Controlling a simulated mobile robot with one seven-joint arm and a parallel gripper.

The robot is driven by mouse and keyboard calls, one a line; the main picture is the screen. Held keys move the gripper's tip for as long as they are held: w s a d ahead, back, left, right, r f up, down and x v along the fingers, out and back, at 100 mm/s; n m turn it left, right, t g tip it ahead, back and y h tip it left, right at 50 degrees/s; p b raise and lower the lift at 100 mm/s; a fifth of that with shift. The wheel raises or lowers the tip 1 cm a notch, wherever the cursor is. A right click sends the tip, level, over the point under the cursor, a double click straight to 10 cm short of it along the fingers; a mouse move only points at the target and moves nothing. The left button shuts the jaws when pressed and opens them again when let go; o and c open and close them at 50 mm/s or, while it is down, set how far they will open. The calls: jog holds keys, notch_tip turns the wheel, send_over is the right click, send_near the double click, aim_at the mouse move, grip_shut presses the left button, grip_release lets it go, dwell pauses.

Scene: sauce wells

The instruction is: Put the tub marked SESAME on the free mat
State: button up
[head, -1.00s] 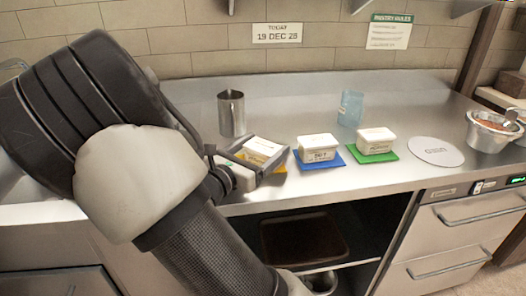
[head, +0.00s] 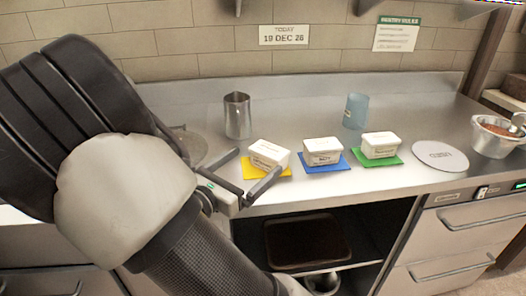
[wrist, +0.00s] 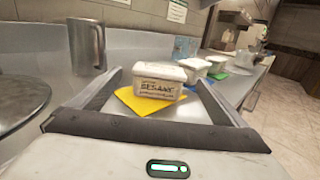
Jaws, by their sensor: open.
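The tub marked SESAME (wrist: 158,82) is white with a lid and stands upright on the yellow mat (wrist: 130,100). In the head view this tub (head: 268,155) is the leftmost of three, on its yellow mat (head: 263,171). My gripper (head: 259,160) is open and empty, low over the counter at the tub's left. In the wrist view my gripper (wrist: 157,76) has a finger to each side, with the tub centred near the tips and apart from them. A round grey mat (head: 440,156) with small print lies at the right with nothing on it.
A white tub (head: 322,150) stands on a blue mat (head: 338,166), and another (head: 380,145) on a green mat (head: 393,160). A metal jug (head: 237,116) and a blue cup (head: 355,110) stand behind. A metal bowl (head: 493,137) is far right. A round grey disc (wrist: 18,110) lies left.

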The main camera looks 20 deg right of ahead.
jog(key=v, duration=0.4)
jog(key=shift+s+d, duration=0.1)
jog(key=shift+s, duration=0.2)
jog(key=s+d+f+m+g+y, duration=0.1)
jog(key=s+d+m+g+y, duration=0.1)
jog(key=s+m+g+y, duration=0.35)
jog(key=s+d+f+m+g+y, duration=0.1)
jog(key=s+d+m+g+y, duration=0.15)
jog(key=s+m, duration=0.55)
jog(key=s+a+r+m+t+y, duration=0.3)
jog(key=a+r+m+t+y, duration=0.1)
jog(key=a+r+m+y, duration=0.3)
notch_tip(320, 180, up, 3)
jog(key=a+m, duration=0.2)
jog(key=m, duration=0.1)
jog(key=shift+s+f+t+y, duration=0.2)
jog(key=shift+t+y, duration=0.2)
jog(key=shift+r+p, duration=0.1)
jog(key=shift+p, duration=0.25)
notch_tip(320, 180, up, 22)
jog(key=p, duration=2.1)
jog(key=shift+p, duration=0.3)
